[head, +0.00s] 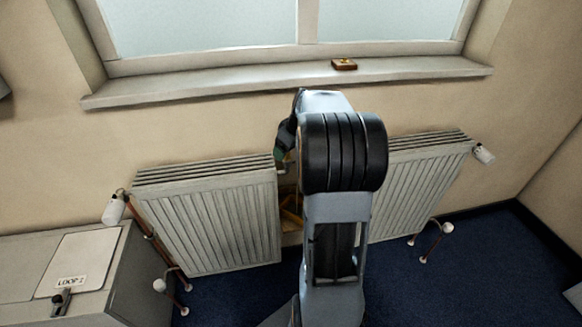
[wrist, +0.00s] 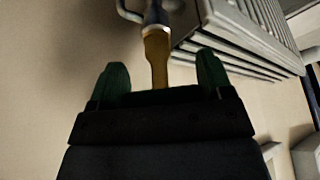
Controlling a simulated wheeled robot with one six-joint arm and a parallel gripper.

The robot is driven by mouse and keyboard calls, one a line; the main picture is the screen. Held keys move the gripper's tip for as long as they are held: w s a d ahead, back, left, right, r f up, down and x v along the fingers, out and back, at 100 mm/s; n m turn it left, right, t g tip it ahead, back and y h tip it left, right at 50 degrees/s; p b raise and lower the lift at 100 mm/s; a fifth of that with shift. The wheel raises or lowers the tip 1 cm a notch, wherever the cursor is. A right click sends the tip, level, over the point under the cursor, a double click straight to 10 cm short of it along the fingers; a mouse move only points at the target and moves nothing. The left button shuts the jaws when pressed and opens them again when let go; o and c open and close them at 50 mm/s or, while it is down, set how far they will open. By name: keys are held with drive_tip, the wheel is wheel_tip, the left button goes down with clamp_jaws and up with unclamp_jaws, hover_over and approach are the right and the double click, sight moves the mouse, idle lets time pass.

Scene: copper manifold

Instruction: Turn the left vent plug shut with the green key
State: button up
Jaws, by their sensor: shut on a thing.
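My gripper (head: 284,142) is at the upper right corner of the left radiator (head: 205,218), partly hidden by my own arm in the head view. In the wrist view my gripper (wrist: 160,95) is shut on the green key (wrist: 157,58). The key's brass shank stands out between two green parts. The shank's end meets a grey metal fitting (wrist: 155,16) beside the radiator's end, which looks like the left vent plug. I cannot tell whether the key is fully seated or how far the plug is turned.
The right radiator (head: 420,185) stands to the right behind my arm. A brown block (head: 344,64) with a yellow piece lies on the window sill (head: 200,90). A grey cabinet (head: 90,280) marked LOOP stands at the lower left. Yellowish items (head: 291,215) show between the radiators.

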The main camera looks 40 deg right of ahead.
drive_tip(key=shift+m, duration=0.4)
drive_tip(key=shift+m+h, duration=0.6)
drive_tip(key=shift+m, duration=0.4)
drive_tip(key=shift+f, duration=0.1)
drive_tip(key=shift+a+m+p, duration=0.1)
drive_tip(key=shift+m+p, duration=0.4)
drive_tip(key=shift+m, duration=0.2)
drive_tip(key=shift+s+m+h, duration=0.1)
drive_tip(key=shift+m+h, duration=0.3)
drive_tip(key=shift+f, duration=0.1)
